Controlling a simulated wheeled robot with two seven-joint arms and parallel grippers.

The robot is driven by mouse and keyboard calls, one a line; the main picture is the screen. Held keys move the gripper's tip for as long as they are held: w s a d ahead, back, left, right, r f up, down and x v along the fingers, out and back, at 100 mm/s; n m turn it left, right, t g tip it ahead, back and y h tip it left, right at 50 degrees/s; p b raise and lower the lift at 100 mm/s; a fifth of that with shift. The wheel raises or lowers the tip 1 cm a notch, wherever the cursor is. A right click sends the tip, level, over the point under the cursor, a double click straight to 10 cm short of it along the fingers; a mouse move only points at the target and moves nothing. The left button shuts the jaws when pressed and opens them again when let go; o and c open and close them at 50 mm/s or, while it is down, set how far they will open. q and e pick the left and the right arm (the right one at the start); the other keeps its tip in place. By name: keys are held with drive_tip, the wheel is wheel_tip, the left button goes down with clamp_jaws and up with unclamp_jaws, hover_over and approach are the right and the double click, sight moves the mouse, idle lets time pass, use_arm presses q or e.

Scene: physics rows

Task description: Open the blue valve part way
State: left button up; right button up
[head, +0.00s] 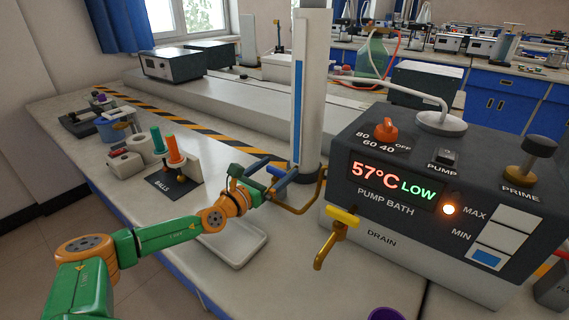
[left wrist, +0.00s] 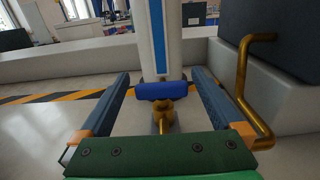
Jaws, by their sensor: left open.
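The blue valve has a blue bar handle (head: 276,172) on a brass stem, low on the white column (head: 311,90) with a blue level strip. In the left wrist view the handle (left wrist: 161,91) lies crosswise between my finger pads, with a visible gap on both sides. My left gripper (head: 279,167) is open around the handle; its fingers (left wrist: 160,76) point toward the column. The fingers partly cover the valve in the head view. My right gripper is not in view.
The pump bath (head: 385,215) reads 57°C LOW; its yellow drain valve (head: 343,216) and brass spout are close by on the right. A bent brass pipe (left wrist: 243,85) stands right of my fingers. A white tray (head: 232,243) lies under my arm. Racks stand at left.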

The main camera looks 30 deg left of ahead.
use_arm(q)
drive_tip(key=w, duration=0.3)
drive_tip(key=shift+w+d+f, duration=0.1)
drive_tip(key=shift+w+d, duration=0.05)
drive_tip(key=shift+w, duration=0.05)
